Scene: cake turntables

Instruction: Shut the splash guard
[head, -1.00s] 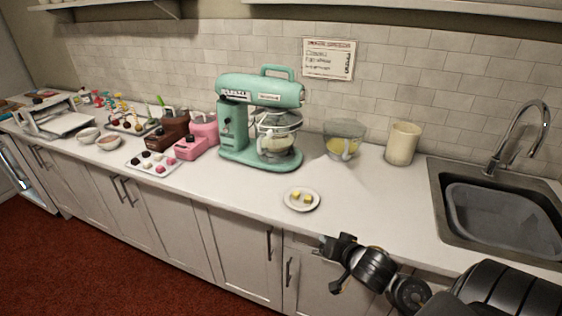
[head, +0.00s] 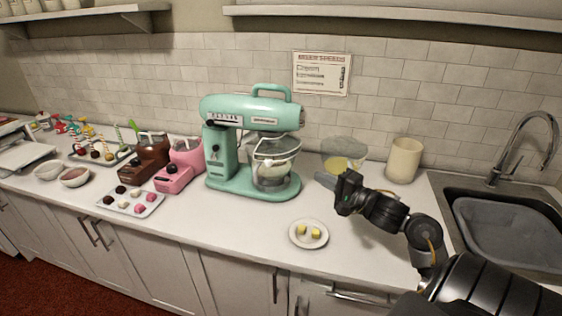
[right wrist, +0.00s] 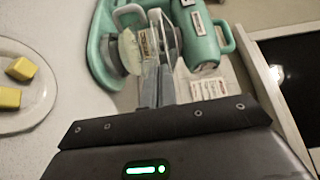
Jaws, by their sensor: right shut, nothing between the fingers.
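The teal stand mixer (head: 228,150) stands on the counter against the tiled wall, its head level over a clear bowl (head: 272,178) of pale contents. The clear splash guard (head: 275,149) shows at the top of the bowl, under the mixer head; its exact position is hard to tell. My right gripper (head: 325,180) is shut and empty, above the counter to the right of the bowl and apart from it. In the right wrist view, the shut fingers (right wrist: 158,88) point at the mixer (right wrist: 203,45), partly covering the clear guard (right wrist: 168,38). My left gripper is out of view.
A plate with yellow cubes (head: 308,234) lies in front of the mixer. A bowl of yellow contents (head: 340,164) and a cream canister (head: 403,160) stand behind my right gripper. Pink machine (head: 176,178) and a sweets tray (head: 130,203) are left. The sink (head: 505,235) is right.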

